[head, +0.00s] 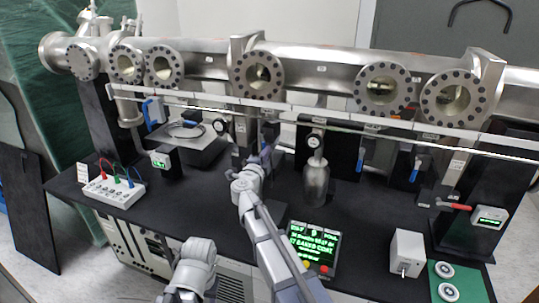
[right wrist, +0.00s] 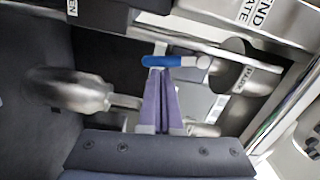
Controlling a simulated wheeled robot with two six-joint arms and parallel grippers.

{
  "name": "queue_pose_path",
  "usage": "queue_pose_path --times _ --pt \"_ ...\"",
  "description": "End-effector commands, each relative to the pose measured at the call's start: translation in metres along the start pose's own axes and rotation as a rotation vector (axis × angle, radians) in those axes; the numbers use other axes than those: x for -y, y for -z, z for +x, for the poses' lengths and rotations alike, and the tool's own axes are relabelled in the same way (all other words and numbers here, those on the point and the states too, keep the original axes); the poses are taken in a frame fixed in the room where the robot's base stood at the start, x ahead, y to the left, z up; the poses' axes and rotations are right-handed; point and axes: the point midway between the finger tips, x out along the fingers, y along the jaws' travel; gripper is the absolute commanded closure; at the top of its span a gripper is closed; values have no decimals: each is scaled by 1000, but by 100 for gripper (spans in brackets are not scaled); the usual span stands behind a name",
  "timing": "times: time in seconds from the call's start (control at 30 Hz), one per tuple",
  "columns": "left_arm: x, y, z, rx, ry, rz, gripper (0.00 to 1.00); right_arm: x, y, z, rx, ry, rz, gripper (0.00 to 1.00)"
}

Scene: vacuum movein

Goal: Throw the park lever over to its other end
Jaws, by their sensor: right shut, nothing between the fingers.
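The park lever shows in the right wrist view as a blue handle (right wrist: 175,61) lying crosswise, with a metal end at its right. A label that seems to read PARK (right wrist: 243,79) is on the metal part to its right. My right gripper (right wrist: 165,73) is shut and empty, its purple fingertips right at the middle of the blue handle. I cannot tell whether they touch it. In the head view my right gripper (head: 264,152) is below the long pipe at mid-bench, and it and the arm largely hide the lever. My left gripper is not in view.
A metal bottle (head: 315,184) stands right of my right gripper; its rounded body also shows in the right wrist view (right wrist: 68,90). A long rail (head: 330,118) crosses above the bench. A green display (head: 313,245), a grey box (head: 406,252) and a cable box (head: 113,189) stand nearer the front.

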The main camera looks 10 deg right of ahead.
Motion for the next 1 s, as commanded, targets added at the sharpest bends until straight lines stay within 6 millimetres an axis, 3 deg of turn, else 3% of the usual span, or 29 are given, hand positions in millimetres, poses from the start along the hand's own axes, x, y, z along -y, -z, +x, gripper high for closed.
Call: queue_pose_path --times 0.3,1.0 --pt "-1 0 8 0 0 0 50 -4 -12 1 0 10 211 100" --pt "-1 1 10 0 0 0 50 -4 -22 1 8 11 203 100"
